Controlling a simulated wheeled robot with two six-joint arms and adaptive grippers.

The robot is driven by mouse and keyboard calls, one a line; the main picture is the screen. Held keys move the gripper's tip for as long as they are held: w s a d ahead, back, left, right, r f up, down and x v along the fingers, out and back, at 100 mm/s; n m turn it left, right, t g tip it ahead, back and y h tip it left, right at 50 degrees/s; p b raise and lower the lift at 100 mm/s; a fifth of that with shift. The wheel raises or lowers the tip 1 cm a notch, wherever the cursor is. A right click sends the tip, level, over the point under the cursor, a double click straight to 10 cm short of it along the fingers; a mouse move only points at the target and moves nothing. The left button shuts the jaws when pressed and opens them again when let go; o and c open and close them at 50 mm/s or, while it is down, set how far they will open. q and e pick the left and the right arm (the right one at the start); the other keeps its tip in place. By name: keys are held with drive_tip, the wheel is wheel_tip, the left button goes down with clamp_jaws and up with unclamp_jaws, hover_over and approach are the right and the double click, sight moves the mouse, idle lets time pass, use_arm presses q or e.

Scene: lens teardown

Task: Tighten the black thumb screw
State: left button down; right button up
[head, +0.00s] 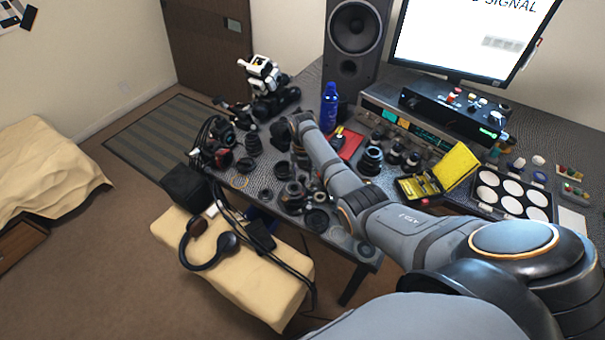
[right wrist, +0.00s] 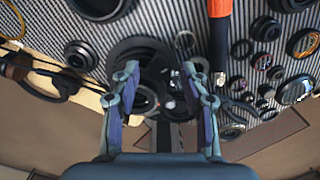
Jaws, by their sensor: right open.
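My right arm reaches across the desk in the head view, and my right gripper (head: 300,162) is low over the lens parts, mostly hidden by the arm. In the right wrist view the right gripper (right wrist: 160,73) is open, its two fingers apart. A black round assembly (right wrist: 138,50) with ring-like parts lies beyond and between the fingers. Whether the fingers touch it cannot be told. I cannot clearly single out the black thumb screw among these dark parts. My left gripper is not in view.
An orange-handled tool (right wrist: 219,57) lies just right of the fingers. Lenses and rings crowd the desk around. A blue bottle (head: 329,107), a red mat (head: 351,146) and an open yellow case (head: 457,164) stand farther back. A padded bench (head: 250,285) is in front.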

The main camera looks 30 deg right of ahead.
drive_tip(key=shift+w, duration=0.1)
drive_tip(key=c, duration=0.5)
clamp_jaws()
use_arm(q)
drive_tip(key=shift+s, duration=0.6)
